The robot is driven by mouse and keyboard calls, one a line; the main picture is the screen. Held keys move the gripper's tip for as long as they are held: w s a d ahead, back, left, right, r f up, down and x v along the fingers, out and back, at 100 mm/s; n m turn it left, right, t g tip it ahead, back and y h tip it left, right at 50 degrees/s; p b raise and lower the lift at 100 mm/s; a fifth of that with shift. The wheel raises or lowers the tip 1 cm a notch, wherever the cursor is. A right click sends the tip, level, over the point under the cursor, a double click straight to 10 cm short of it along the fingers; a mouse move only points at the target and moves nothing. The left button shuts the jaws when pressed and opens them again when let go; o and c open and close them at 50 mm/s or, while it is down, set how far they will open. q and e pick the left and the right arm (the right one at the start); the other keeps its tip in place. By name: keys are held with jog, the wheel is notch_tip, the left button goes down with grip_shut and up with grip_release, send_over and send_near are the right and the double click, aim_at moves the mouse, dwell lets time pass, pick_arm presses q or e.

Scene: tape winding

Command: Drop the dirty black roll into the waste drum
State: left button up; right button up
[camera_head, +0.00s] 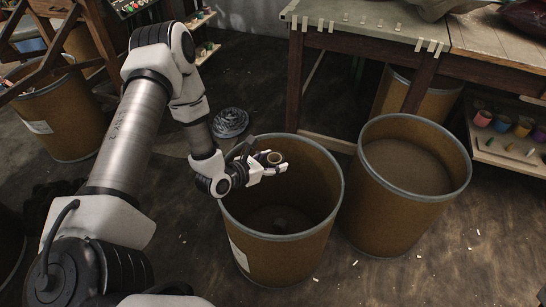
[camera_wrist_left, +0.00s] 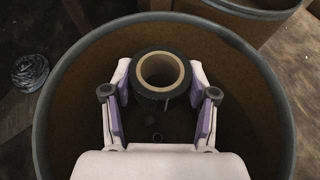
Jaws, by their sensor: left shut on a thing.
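My left gripper (camera_head: 270,168) is shut on the black roll (camera_head: 274,158), which has a tan core. In the left wrist view the roll (camera_wrist_left: 145,86) sits between the two fingers of the gripper (camera_wrist_left: 160,90), its round opening facing the camera. The waste drum (camera_head: 318,232) is a brown open drum with a grey rim. The gripper and roll are over the drum's opening, inside its rim as seen in both views. A few small dark bits lie on the drum's dark floor. My right gripper is not in view.
A second brown drum (camera_head: 383,222), with a brown surface inside, stands close on the right. A wooden table (camera_head: 360,20) stands behind. Another drum (camera_head: 62,125) is at the left. A dark wrapped bundle (camera_head: 230,122) lies on the floor behind the arm.

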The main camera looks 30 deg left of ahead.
pick_arm(q)
jog(key=shift+f, duration=0.35)
jog(key=o, duration=1.1)
jog(key=shift+o, duration=0.2)
jog(key=shift+s+r, duration=0.1)
jog(key=v, duration=1.1)
jog(key=shift+s+r, duration=0.2)
jog(key=shift+s, duration=0.15)
jog(key=shift+a, duration=0.1)
